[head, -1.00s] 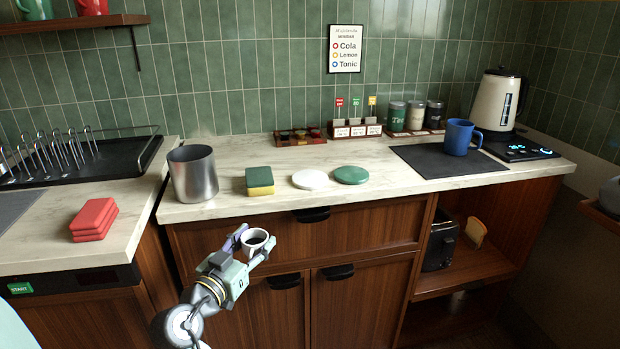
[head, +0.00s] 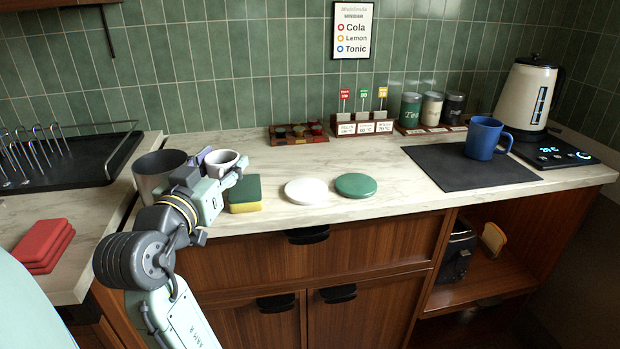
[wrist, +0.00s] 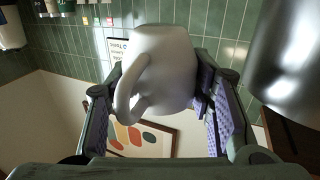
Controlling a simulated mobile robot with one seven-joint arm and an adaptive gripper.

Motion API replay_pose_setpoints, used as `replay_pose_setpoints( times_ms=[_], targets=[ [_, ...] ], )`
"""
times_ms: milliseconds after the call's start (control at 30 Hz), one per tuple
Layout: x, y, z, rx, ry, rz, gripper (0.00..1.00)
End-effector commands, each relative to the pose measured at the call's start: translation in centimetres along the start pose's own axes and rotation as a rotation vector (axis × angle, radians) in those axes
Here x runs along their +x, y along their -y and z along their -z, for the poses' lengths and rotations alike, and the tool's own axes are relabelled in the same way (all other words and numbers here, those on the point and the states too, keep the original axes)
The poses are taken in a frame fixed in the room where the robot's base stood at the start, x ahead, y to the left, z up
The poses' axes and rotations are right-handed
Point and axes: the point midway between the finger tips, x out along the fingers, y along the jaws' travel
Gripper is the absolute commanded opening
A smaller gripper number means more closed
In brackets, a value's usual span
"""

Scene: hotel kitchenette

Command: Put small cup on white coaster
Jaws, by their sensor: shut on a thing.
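A small white cup (head: 221,162) with dark contents is held upright in my gripper (head: 222,170), which is shut on it. The cup and its handle fill the middle of the wrist view (wrist: 165,75), between the two fingers. In the head view the cup appears above the counter's left part, between the metal canister and the sponge. The white coaster (head: 306,191) lies flat and bare on the counter, to the right of the gripper. A green coaster (head: 356,185) lies right beside it.
A metal canister (head: 155,178) stands close to the left of my gripper, also large in the wrist view (wrist: 288,70). A green and yellow sponge (head: 245,195) lies between gripper and white coaster. A blue mug (head: 484,140) stands on the dark mat (head: 440,170).

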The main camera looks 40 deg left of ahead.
Motion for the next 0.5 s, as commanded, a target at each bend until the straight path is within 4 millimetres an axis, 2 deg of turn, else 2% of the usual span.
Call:
replay_pose_setpoints(
  times_ms=[167,500],
  targets=[
    [0.8,-1.2,0.1,0.000,0.000,0.000,0.16],
    [5.4,-8.2,-0.6,0.000,0.001,-0.004,0.16]
  ],
)
